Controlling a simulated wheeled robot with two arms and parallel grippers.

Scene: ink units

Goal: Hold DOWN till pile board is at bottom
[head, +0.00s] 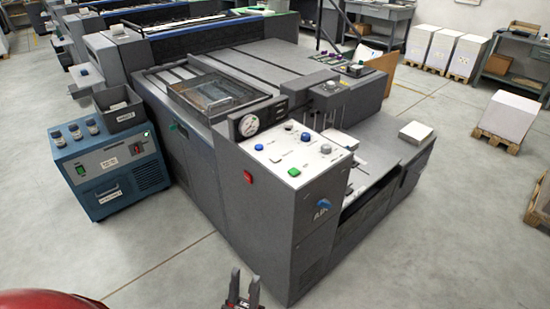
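The grey printing machine stands in the middle with a light control panel (300,150) on its near corner. A red switch (248,177) and a blue valve knob (324,204) marked AIR sit on the cabinet sides. I cannot make out the pile board. My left gripper (245,281) is at the bottom edge, below and apart from the panel, fingers apart and empty. My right gripper is not seen.
A blue unit (110,165) with a grey bin (122,108) on top stands left of the machine. A white paper stack (416,131) lies on the machine's right end. Pallets with white stacks (508,115) stand at right. The near floor is clear.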

